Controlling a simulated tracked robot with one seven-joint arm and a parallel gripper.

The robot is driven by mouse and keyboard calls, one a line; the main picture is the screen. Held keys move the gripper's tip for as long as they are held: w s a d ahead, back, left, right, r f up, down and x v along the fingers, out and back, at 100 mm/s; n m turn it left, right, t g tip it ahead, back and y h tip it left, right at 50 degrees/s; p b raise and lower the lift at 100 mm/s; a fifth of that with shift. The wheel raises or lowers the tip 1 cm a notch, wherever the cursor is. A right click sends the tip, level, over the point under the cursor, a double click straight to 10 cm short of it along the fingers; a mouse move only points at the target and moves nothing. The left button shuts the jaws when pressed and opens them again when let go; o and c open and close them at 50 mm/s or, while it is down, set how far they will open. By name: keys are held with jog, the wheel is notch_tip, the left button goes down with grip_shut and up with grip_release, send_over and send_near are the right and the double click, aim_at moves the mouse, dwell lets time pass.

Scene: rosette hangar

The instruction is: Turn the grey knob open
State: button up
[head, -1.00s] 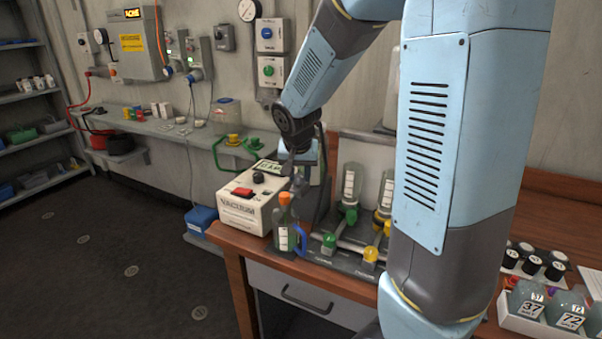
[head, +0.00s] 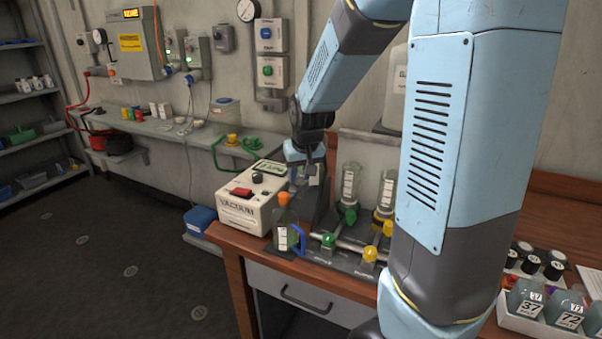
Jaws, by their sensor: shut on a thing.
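My gripper (head: 303,182) is low over the left end of the valve manifold (head: 345,262), behind the orange-topped bottle with a blue handle (head: 283,238). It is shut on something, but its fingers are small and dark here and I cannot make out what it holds. I cannot pick out a grey knob; that end of the manifold is covered by my gripper and the bottle. A green knob (head: 328,240) and a yellow knob (head: 370,253) show at the manifold's front. Behind them stand a green-based flask (head: 349,190) and a yellow-based flask (head: 386,195).
A white vacuum box (head: 238,207) with a red switch stands left of the manifold on the wooden bench (head: 228,240). A rack of labelled bottles (head: 515,318) is at right. My arm hides the bench's middle. A wall shelf (head: 150,127) runs at back left.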

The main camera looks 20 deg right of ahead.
dwell(0.3)
jog(key=o, duration=0.7)
jog(key=shift+o, duration=0.2)
jog(key=v, duration=1.3)
jog(key=shift+r, duration=0.3)
jog(key=shift+s, duration=0.2)
jog(key=s+r+t, duration=0.1)
jog(key=s, duration=1.8)
jog(key=shift+s+r, duration=0.15)
jog(key=shift+s, duration=0.1)
